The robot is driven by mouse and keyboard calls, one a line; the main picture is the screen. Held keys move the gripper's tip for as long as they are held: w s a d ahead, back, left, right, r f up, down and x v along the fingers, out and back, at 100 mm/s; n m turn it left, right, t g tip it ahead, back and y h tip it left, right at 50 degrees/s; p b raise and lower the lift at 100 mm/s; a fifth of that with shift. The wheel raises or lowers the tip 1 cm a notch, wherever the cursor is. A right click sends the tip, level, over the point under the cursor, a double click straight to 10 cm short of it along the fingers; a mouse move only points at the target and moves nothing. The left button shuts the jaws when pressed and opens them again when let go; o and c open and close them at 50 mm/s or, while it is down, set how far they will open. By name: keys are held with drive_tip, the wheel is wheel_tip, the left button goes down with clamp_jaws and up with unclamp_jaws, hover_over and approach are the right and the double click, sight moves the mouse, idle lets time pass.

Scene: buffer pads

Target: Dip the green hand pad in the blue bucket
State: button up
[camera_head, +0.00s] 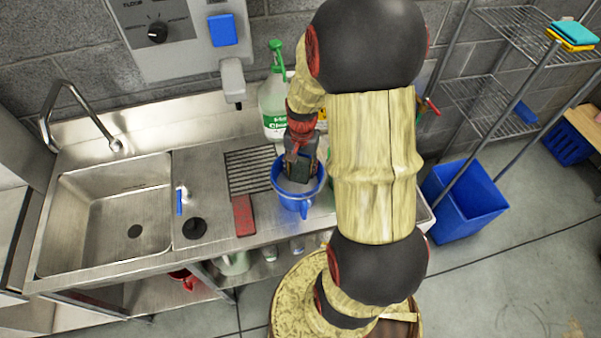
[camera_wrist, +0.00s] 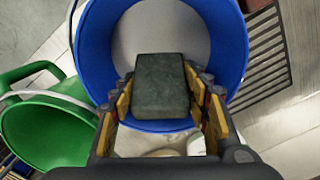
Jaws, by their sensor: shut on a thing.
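The blue bucket (camera_head: 299,204) stands on the steel counter, right of the drain grille. It also fills the top of the wrist view (camera_wrist: 97,50), with its pale inside showing. My gripper (camera_head: 298,172) points down over the bucket's mouth. In the wrist view my gripper (camera_wrist: 163,95) is shut on a dark green hand pad (camera_wrist: 160,86), one finger on each side. The pad overlaps the bucket's opening. How deep it sits, and whether it touches anything inside, I cannot tell.
A green bucket (camera_wrist: 45,130) stands close by on the left in the wrist view. A red pad (camera_head: 243,215) lies on the counter beside the drain grille (camera_head: 250,171). A spray jug (camera_head: 273,108) stands behind the bucket. The sink (camera_head: 110,215) is at left.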

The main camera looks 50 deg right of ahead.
wheel_tip(320, 180, up, 20)
drive_tip(key=p, duration=1)
drive_tip(key=shift+f, duration=0.15)
